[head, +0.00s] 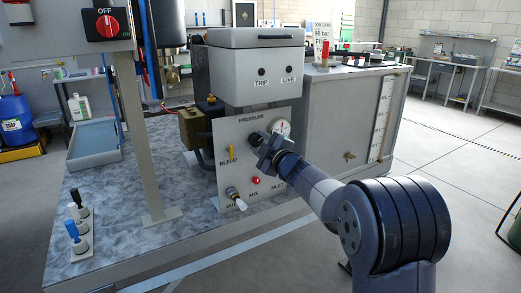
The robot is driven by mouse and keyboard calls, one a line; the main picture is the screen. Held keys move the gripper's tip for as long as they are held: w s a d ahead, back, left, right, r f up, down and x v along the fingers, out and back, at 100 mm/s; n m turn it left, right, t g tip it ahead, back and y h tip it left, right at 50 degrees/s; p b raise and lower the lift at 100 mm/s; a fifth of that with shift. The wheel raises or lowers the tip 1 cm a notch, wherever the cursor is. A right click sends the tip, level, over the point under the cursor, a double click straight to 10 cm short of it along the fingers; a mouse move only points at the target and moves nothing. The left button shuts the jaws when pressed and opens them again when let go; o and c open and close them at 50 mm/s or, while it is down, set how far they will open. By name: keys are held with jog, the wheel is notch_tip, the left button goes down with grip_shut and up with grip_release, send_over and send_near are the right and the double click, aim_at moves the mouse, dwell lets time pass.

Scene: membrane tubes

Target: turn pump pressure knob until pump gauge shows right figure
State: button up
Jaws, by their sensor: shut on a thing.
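The pump gauge (283,128) is a small white round dial just right of the knob. It has a red mark, but its reading is too small to tell. My wrist runs close below the gauge and covers part of the panel's lower right.
A yellow bleed lever (232,150), a red button (256,180) and a metal valve lever (236,199) sit close around my gripper. A grey box (256,70) with TRIP and LIVE lamps is above. A card (322,36) at the back appears to read 96 bar.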

jog(key=shift+n, duration=0.6)
jog(key=o, duration=1)
jog(key=shift+d+b, duration=0.1)
jog(key=shift+b, duration=0.2)
jog(key=v, duration=1)
jog(key=shift+s+d+f+b, duration=0.1)
jog(key=shift+s+b, duration=0.2)
jog(key=shift+s, duration=0.05)
jog(key=x, duration=1.1)
jog(key=shift+d+p, duration=0.1)
jog(key=shift+p, duration=0.25)
